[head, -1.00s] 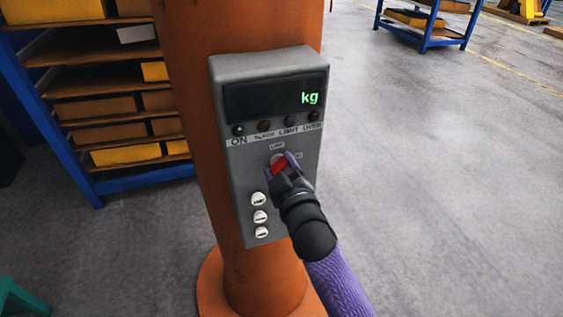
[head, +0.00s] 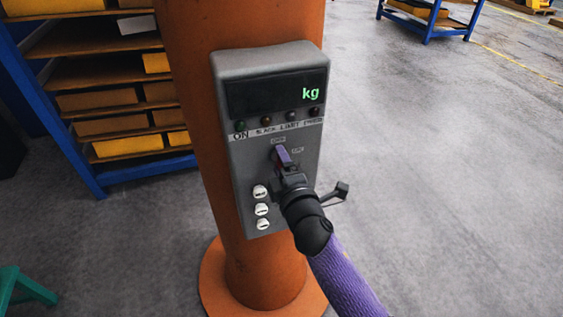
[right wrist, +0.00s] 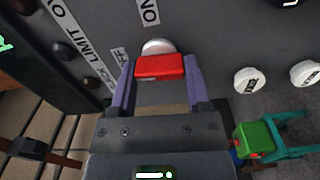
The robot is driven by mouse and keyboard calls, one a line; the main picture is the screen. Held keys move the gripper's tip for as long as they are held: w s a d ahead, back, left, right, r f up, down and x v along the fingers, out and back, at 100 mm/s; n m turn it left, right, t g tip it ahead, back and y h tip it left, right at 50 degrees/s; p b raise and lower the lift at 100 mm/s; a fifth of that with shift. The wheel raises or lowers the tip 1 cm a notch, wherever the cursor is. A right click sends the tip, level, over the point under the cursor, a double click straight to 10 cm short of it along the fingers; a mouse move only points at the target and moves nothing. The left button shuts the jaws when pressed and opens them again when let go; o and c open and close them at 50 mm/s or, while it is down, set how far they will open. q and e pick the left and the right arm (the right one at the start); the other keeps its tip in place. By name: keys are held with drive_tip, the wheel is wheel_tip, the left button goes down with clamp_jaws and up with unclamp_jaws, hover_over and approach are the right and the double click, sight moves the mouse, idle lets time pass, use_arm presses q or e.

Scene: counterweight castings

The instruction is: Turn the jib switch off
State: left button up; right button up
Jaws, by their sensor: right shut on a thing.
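The grey control box (head: 305,165) is fixed to an orange column. Its display (head: 276,92) shows "kg" in green. The switch has an OFF label (head: 278,141) above it and an ON label (head: 297,150) to its upper right. My right gripper (head: 283,157) is at the switch, its purple fingers hiding most of it in the head view. In the right wrist view, the red switch handle (right wrist: 160,67) sits between both fingers of the right gripper (right wrist: 158,80), which is shut on it. I cannot tell which label the handle points at. My left gripper is not in view.
Several white buttons (head: 261,209) are at the box's lower left. The orange column (head: 262,265) stands on a round base. A blue shelf rack (head: 85,170) is behind at left and a green stool (head: 22,288) at lower left.

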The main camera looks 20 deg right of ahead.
drive_tip(key=shift+n, duration=0.5)
drive_tip(key=o, duration=1.3)
drive_tip(key=s, duration=1)
drive_tip(key=shift+d, duration=0.15)
